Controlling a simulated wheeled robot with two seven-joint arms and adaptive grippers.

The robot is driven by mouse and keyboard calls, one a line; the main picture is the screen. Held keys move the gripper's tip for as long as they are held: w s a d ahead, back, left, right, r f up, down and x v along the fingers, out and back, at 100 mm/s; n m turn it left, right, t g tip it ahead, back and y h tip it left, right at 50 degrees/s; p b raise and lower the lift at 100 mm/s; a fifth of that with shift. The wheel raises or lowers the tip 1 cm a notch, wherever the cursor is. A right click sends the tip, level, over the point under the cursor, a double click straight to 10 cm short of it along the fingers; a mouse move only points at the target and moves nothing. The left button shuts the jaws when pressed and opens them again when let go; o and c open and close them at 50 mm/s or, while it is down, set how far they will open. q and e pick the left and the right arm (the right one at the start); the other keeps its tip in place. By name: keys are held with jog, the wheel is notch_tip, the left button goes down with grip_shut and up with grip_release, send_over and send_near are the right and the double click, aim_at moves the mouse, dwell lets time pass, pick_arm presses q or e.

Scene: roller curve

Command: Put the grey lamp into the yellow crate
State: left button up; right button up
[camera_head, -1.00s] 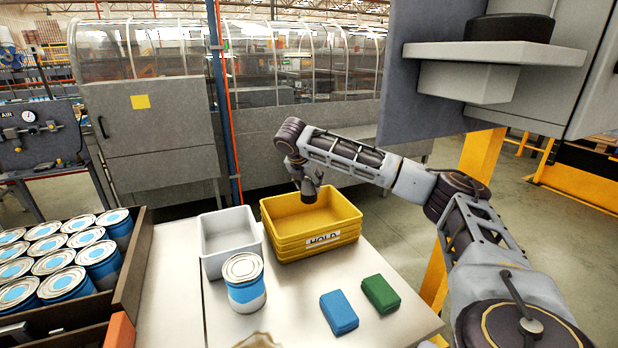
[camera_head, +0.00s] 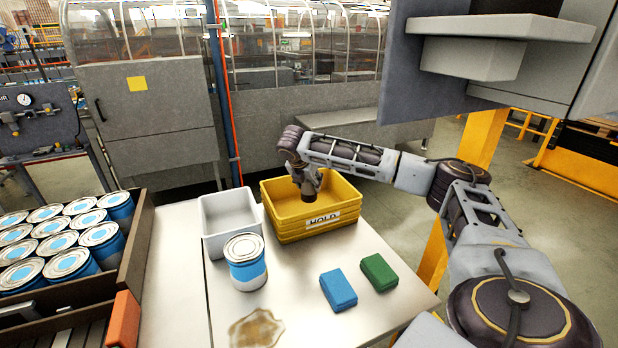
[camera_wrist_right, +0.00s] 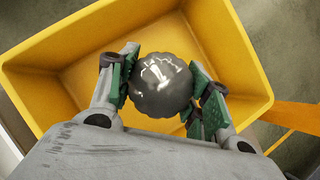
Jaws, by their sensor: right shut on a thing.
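The yellow crate (camera_head: 345,217), labelled HOLD, stands at the back of the light table. My right gripper (camera_head: 308,186) is over the crate, pointing down into its opening. In the right wrist view the right gripper (camera_wrist_right: 164,88) is shut on the grey lamp (camera_wrist_right: 162,78), a rounded, glossy, ribbed thing held between green-padded fingers. The yellow crate's bare floor (camera_wrist_right: 85,88) shows around the lamp. In the head view a dark end (camera_head: 308,196) shows below the gripper, just inside the front wall. I cannot tell whether the lamp touches the crate. My left gripper is not in view.
A light grey bin (camera_head: 217,243) stands left of the crate, with a blue-and-white can (camera_head: 245,262) in front. Blue (camera_head: 338,290) and green (camera_head: 379,272) blocks lie front right. A brown stain (camera_head: 257,328) marks the table. A tray of several cans (camera_head: 127,270) is at left.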

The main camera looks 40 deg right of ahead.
aim_at(309, 194)
jog(key=shift+f, duration=2.7)
jog(key=o, duration=1.2)
jog(key=shift+c, duration=0.2)
jog(key=shift+r, duration=4.6)
